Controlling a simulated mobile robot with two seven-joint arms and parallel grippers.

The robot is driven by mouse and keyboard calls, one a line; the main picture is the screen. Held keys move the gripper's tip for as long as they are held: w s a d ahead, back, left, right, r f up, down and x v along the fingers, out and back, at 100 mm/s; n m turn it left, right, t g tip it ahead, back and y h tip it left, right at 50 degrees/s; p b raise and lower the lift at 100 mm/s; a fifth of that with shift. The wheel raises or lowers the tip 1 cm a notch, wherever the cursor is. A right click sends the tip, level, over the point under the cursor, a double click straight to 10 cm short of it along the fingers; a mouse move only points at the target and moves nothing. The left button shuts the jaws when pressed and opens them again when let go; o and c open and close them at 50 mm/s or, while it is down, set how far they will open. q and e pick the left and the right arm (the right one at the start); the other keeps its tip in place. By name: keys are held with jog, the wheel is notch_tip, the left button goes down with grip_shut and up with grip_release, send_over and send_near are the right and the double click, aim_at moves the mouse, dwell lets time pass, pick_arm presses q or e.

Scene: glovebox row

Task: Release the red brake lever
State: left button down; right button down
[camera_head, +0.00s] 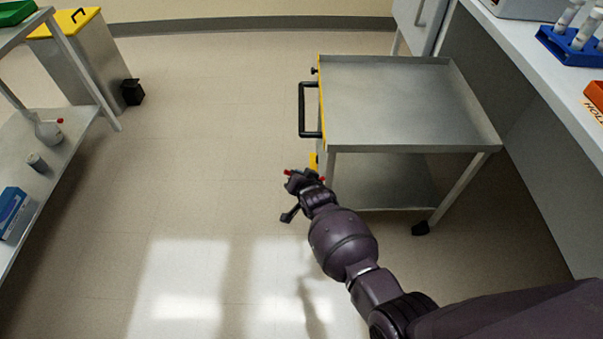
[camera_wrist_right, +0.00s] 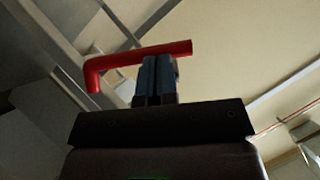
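The red brake lever shows as a bent red bar (camera_wrist_right: 120,64) in the right wrist view, running across just beyond my fingertips. In the head view only small red parts (camera_head: 322,179) show on either side of my right gripper, low at the cart's left side. My right gripper (camera_head: 301,180) is there, hiding the lever's middle. In the wrist view its two blue-grey fingers (camera_wrist_right: 156,78) are together, with only a thin dark line between them. They overlap the bar; I cannot tell whether they touch it. My left gripper is not in view.
The grey two-shelf cart (camera_head: 400,100) has an empty top and a dark push handle (camera_head: 302,110) on its left. A bench (camera_head: 560,90) stands at right, a shelf rack (camera_head: 50,165) and a yellow-lidded bin (camera_head: 75,60) at left. The floor between is clear.

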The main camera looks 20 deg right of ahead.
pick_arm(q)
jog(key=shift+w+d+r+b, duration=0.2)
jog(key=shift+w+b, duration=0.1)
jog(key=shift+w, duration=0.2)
pick_arm(e)
jog(key=shift+w+a+f, duration=0.25)
jog(key=shift+f, duration=0.15)
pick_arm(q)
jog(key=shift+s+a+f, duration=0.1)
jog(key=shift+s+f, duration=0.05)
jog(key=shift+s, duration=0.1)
pick_arm(e)
jog(key=shift+r, duration=0.1)
